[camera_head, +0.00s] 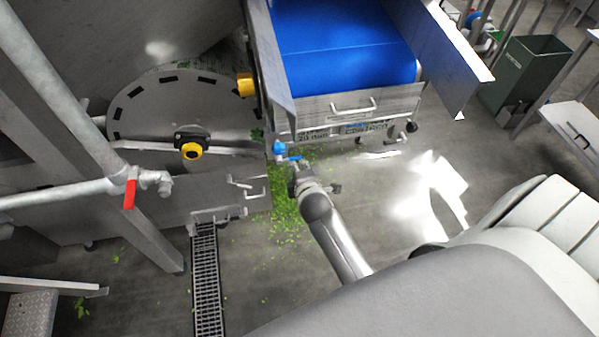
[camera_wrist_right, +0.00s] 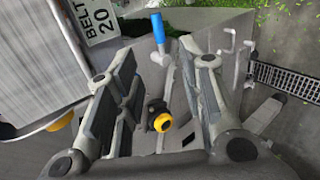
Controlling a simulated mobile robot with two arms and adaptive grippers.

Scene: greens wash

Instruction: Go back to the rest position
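My right gripper (camera_head: 296,172) reaches from the lower right in the head view, just below a blue-handled valve (camera_head: 280,149) at the corner of the steel machine. In the right wrist view my right gripper (camera_wrist_right: 165,68) has its two fingers spread wide apart, with nothing held between them. The blue handle (camera_wrist_right: 158,28) shows there beyond the fingertips, in the gap, apart from both fingers. My left gripper is in neither view.
A blue conveyor belt (camera_head: 345,45) stands behind the gripper. A round drum cover (camera_head: 165,115) and a red-handled pipe valve (camera_head: 130,193) are at left. Green scraps lie around a floor drain (camera_head: 207,280). A green bin (camera_head: 525,68) stands at upper right; open floor lies before it.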

